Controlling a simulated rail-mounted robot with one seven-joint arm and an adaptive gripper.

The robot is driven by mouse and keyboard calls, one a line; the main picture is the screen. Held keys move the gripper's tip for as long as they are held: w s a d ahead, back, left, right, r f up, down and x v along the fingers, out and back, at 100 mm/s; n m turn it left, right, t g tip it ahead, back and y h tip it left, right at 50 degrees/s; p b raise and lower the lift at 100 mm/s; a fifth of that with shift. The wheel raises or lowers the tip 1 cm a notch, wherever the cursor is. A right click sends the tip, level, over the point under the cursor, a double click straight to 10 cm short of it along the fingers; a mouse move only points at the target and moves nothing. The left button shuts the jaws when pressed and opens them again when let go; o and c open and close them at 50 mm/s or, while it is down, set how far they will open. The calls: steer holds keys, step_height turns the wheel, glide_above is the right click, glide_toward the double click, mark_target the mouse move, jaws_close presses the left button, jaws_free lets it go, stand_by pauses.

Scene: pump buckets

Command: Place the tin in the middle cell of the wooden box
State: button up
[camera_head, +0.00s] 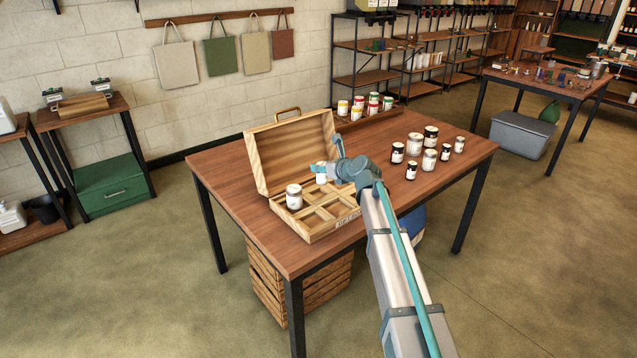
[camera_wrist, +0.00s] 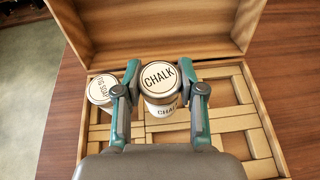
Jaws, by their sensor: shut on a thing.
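A white tin with a lid reading "CHALK" (camera_wrist: 158,78) is between the two fingers of my gripper (camera_wrist: 160,88), which is shut on it. In the head view the tin (camera_head: 321,178) is upright over the back part of the open wooden box (camera_head: 318,236); my gripper (camera_head: 327,168) reaches it from the right. I cannot tell whether its base touches the box floor. The wrist view shows the box lid (camera_wrist: 160,22) raised behind it and the divided cells below, partly hidden by my gripper.
A second white tin (camera_head: 294,197) stands in the left cell of the box; its lid (camera_wrist: 101,89) ends in "SOAP". Several tins (camera_head: 429,158) stand on the table's right side. A tray (camera_head: 372,121) of tins lies at the back. The table front (camera_head: 270,232) is clear.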

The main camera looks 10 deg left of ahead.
steer(key=shift+w+a+f, duration=0.3)
steer(key=shift+w+f, duration=0.35)
steer(key=shift+f, duration=0.8)
steer(key=shift+w+a+f, duration=0.25)
steer(key=shift+w+f, duration=0.45)
steer(key=shift+f, duration=0.7)
steer(key=shift+w+a+f, duration=0.3)
steer(key=shift+w+f, duration=0.35)
steer(key=shift+f, duration=0.8)
steer(key=shift+f, duration=0.1)
steer(key=o, duration=1.1)
steer(key=shift+o, duration=0.2)
steer(key=v, duration=1.2)
steer(key=shift+b, duration=0.3)
